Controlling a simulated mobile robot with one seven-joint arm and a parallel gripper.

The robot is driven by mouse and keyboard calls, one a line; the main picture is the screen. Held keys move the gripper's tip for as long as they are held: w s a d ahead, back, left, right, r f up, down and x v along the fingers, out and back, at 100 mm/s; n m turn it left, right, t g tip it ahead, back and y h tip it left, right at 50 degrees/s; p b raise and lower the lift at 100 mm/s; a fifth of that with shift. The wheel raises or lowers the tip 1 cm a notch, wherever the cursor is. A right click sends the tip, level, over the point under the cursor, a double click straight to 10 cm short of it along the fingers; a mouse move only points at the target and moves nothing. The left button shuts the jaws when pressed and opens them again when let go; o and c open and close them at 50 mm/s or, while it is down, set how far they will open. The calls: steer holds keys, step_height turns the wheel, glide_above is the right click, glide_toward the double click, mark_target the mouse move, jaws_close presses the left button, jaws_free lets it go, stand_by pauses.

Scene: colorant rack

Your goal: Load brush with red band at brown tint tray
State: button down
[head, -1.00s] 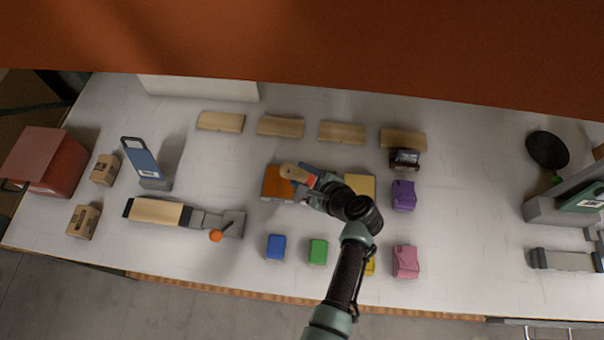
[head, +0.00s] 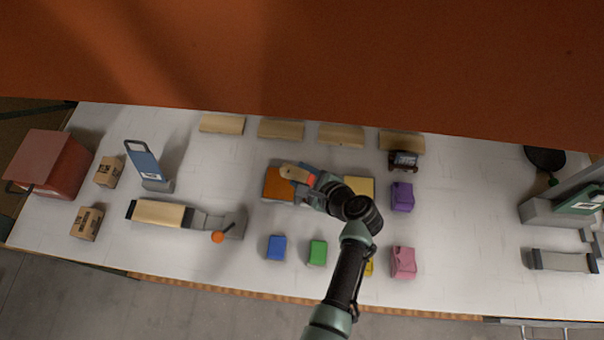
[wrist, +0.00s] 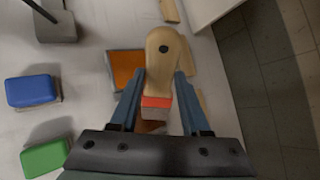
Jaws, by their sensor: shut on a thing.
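The brush with the red band (head: 296,173) has a pale wooden handle with a dark hole near its end. My gripper (wrist: 158,76) is shut on it; the fingers flank the brush near the red band in the wrist view. The bristle end is mostly hidden by my gripper. The brown tint tray (head: 273,186) is a flat orange-brown square on the table. The brush overlaps its right part in the head view. In the wrist view the tray (wrist: 125,66) shows left of the handle. I cannot tell whether the bristles touch it.
A yellow tray (head: 360,187) lies right of my gripper. Blue (head: 276,247) and green (head: 317,252) blocks stand in front. Purple (head: 402,196) and pink (head: 403,262) items stand to the right. Wooden blocks (head: 281,129) line the back. An orange panel (head: 300,60) overhangs the table's rear.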

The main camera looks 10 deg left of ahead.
steer(key=shift+r, duration=2.7)
